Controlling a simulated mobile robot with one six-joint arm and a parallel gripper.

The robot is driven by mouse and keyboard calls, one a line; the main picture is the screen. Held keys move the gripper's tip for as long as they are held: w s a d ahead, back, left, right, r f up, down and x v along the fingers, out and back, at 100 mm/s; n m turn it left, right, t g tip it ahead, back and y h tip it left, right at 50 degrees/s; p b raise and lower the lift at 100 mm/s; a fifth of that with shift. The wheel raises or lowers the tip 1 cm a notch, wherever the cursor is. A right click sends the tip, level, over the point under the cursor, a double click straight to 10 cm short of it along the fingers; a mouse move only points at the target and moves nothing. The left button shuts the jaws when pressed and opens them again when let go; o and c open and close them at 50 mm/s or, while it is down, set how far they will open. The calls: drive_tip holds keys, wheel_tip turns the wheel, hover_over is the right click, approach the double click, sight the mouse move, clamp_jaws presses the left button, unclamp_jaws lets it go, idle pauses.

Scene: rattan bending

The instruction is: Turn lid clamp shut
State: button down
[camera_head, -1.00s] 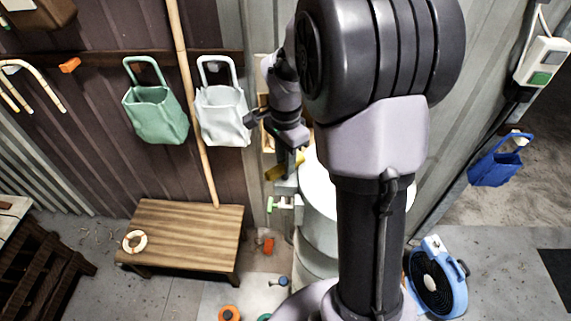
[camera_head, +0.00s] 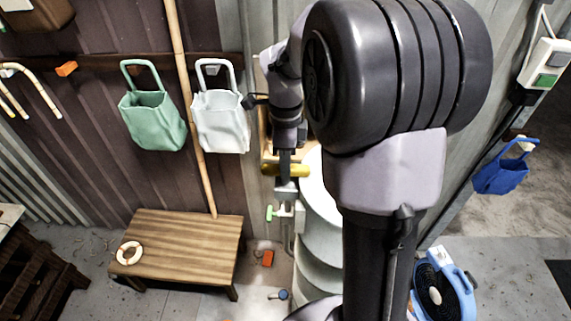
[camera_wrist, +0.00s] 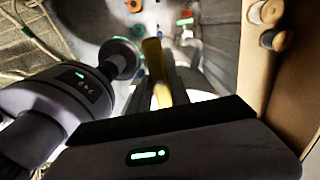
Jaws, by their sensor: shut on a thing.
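A yellow bar-like handle (camera_head: 292,170), apparently the lid clamp, lies roughly level at the left edge of a white drum (camera_head: 316,235) in the head view. My gripper (camera_head: 285,170) points down onto it and is shut on it. In the wrist view the yellow handle (camera_wrist: 154,62) runs between the dark fingers of my gripper (camera_wrist: 160,88). My arm hides much of the drum and its lid, and I cannot tell how the clamp sits against the rim.
A green-handled valve (camera_head: 271,213) sits beside the drum. A wooden bench (camera_head: 180,245) stands to the left, with green (camera_head: 152,120) and white (camera_head: 220,120) bags on the wall above. Wooden shelving (camera_wrist: 290,75) is close in the wrist view.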

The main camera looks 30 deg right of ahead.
idle(0.4)
drive_tip(key=c, duration=1.2)
unclamp_jaws()
wheel_tip(320, 180, up, 18)
drive_tip(key=p, duration=0.4)
drive_tip(key=shift+f, duration=0.25)
drive_tip(key=s+a+f+n+t+b, duration=0.2)
drive_tip(key=s+a+f+n+b, duration=0.3)
drive_tip(key=s+f+n+b, duration=0.1)
drive_tip(key=s+a+f+n+t+y+b, duration=0.1)
drive_tip(key=s+a+f+n+t+b, duration=0.1)
drive_tip(key=s+a+f+n+b, duration=0.4)
drive_tip(key=s+a+f+n+t+y+b, duration=0.1)
drive_tip(key=s+a+f+n+b, duration=0.4)
drive_tip(key=f, duration=0.8)
drive_tip(key=n+b, duration=0.3)
drive_tip(key=b, duration=0.1)
drive_tip(key=shift+s+a+f+t, duration=0.35)
drive_tip(key=shift+s+t, duration=0.05)
